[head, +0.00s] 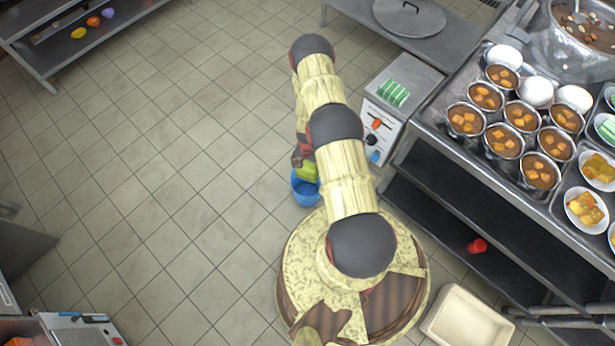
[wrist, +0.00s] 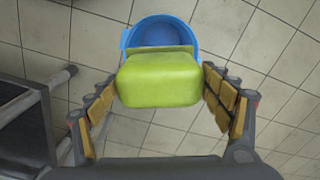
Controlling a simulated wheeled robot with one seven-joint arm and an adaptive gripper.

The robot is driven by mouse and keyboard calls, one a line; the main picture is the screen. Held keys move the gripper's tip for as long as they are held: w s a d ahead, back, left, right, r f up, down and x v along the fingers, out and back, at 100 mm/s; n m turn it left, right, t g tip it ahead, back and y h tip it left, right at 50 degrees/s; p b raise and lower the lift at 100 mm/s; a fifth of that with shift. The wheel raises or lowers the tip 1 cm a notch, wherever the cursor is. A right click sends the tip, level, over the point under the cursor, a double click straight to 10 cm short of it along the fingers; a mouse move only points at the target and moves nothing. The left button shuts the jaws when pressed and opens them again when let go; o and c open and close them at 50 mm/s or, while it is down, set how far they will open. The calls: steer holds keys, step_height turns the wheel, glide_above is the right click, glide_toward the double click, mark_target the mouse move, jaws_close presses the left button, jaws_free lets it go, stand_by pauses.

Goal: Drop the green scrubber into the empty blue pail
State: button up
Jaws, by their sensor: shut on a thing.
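The green scrubber (wrist: 160,80) is a yellow-green block held between the two padded fingers of my gripper (wrist: 160,100) in the wrist view. It also shows in the head view (head: 307,172), partly covered by my arm. The blue pail (wrist: 159,33) stands on the floor beyond and below the scrubber in the wrist view. The scrubber hides the near part of the pail's opening. In the head view the pail (head: 304,190) is beside my arm, with the scrubber overlapping its upper rim. The visible inside of the pail is empty.
A cream tub (head: 467,320) lies on the floor at lower right. A red cup (head: 477,246) is on a lower shelf. The tiled floor (head: 170,150) on the left is clear.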

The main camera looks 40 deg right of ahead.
steer(key=shift+s+d+f+m, duration=0.2)
steer(key=shift+s+d+f, duration=0.1)
steer(key=shift+f, duration=0.15)
steer(key=shift+s+d+f+m, duration=0.2)
steer(key=shift+s+d+f, duration=0.1)
steer(key=shift+f, duration=0.15)
step_height(320, 180, down, 6)
steer(key=b, duration=0.5)
steer(key=shift+r+b, duration=0.15)
steer(key=shift+b, duration=0.15)
steer(key=o, duration=1.4)
step_height(320, 180, up, 12)
steer(key=shift+r, duration=0.1)
